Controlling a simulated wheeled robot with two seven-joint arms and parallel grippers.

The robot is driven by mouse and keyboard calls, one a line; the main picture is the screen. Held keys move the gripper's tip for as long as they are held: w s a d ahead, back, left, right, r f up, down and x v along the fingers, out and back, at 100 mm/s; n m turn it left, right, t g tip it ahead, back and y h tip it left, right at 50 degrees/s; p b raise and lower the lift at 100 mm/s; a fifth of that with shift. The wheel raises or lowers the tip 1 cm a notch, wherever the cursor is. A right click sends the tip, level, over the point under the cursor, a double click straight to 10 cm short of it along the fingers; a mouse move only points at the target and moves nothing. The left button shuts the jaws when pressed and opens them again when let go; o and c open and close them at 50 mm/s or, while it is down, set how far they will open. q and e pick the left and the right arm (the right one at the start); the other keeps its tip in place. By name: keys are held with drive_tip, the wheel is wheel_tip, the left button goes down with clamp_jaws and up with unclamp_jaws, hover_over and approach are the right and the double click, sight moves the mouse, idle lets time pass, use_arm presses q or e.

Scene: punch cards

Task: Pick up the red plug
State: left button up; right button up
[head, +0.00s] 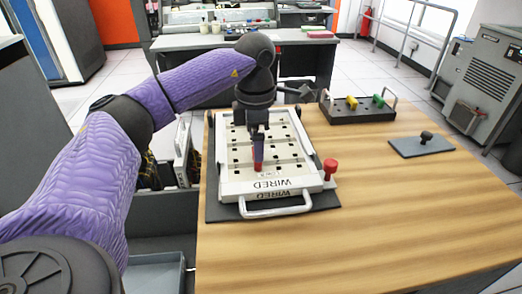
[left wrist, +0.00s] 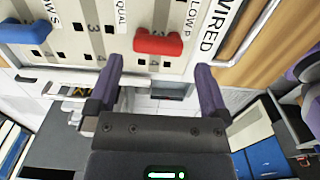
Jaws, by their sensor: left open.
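A red plug (head: 258,168) sits on the white WIRED board (head: 238,186), near its front edge. In the left wrist view the red plug (left wrist: 158,42) lies just beyond the fingertips, between their lines. My left gripper (head: 259,148) points down over it; its purple fingers (left wrist: 160,78) are open with nothing between them. From the head, the fingers partly hide the plug. A blue plug (left wrist: 25,32) is on the board at the left of the wrist view. My right gripper is not in view.
A red knob (head: 330,168) stands at the board's right side. A dark block with yellow and green plugs (head: 358,106) and a grey plate with a black knob (head: 422,145) are farther right. The wooden table (head: 400,215) is clear at front right.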

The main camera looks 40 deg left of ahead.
use_arm(q)
wheel_tip(320, 180, down, 4)
drive_tip(key=shift+w+f+b, duration=0.1)
drive_tip(key=shift+w+b, duration=0.05)
drive_tip(key=shift+b, duration=0.8)
drive_tip(key=shift+f, duration=0.15)
drive_tip(key=shift+r, duration=0.2)
drive_tip(key=shift+c, duration=0.3)
drive_tip(key=c, duration=0.8)
wheel_tip(320, 180, up, 11)
drive_tip(key=p, duration=0.5)
drive_tip(key=shift+f+p, duration=0.2)
drive_tip(key=shift+p, duration=0.1)
drive_tip(key=shift+c, duration=0.2)
wheel_tip(320, 180, up, 4)
drive_tip(key=p, duration=0.5)
drive_tip(key=shift+r, duration=0.25)
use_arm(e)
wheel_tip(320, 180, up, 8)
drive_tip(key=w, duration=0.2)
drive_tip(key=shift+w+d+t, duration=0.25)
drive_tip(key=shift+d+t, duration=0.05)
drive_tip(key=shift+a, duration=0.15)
